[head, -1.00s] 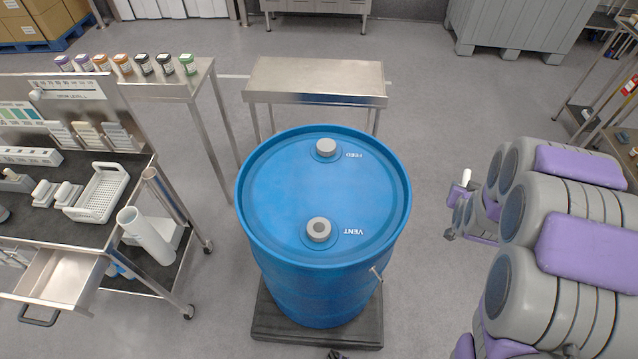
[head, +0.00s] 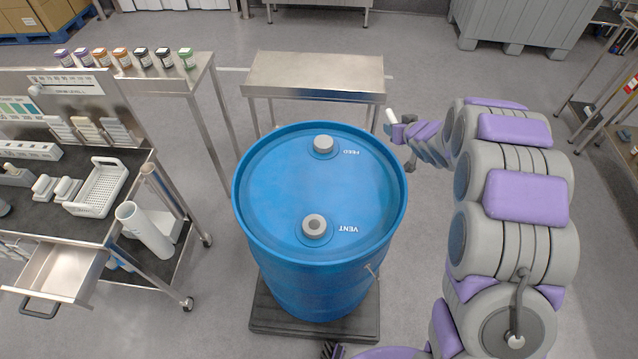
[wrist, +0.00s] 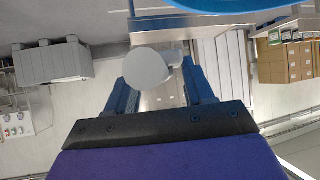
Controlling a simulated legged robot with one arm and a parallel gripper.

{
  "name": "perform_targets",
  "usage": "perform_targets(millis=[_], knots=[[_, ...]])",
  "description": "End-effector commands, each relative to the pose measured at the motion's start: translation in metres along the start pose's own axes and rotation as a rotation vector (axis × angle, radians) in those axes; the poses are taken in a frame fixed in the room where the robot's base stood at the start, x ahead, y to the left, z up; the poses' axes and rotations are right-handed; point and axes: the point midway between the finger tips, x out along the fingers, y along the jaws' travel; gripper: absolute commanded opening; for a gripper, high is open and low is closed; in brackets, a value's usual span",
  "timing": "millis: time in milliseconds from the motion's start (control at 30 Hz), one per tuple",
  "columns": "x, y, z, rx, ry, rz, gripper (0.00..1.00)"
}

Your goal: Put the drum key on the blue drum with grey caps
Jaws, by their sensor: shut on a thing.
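The blue drum (head: 320,270) stands upright on a dark pallet in the middle of the head view. Its lid has two grey caps, the FEED cap (head: 323,144) at the far side and the VENT cap (head: 314,226) nearer. My gripper (head: 393,127) is just beyond the drum's far right rim, apart from it. It is shut on a pale piece, seemingly the drum key (head: 390,115), which sticks up from the fingers.
A bare steel table (head: 315,75) stands behind the drum. A cart (head: 95,220) with trays and an open drawer (head: 58,275) is at left. Several small jars (head: 141,57) stand on a shelf.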

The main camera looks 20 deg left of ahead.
Motion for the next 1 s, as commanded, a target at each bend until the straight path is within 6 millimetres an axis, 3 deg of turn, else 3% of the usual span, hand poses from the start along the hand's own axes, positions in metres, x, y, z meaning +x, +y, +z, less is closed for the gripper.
perform_targets(millis=[267,533,733,1000], knots=[[0.024,-0.045,-0.024,-0.108,-0.004,-0.146,0.14],[0.045,-0.108,-0.04,-0.24,-0.001,-0.345,0.14],[0.056,-0.161,-0.039,-0.351,-0.002,-0.515,0.14],[0.065,-0.226,-0.021,-0.5,-0.003,-0.734,0.14]])
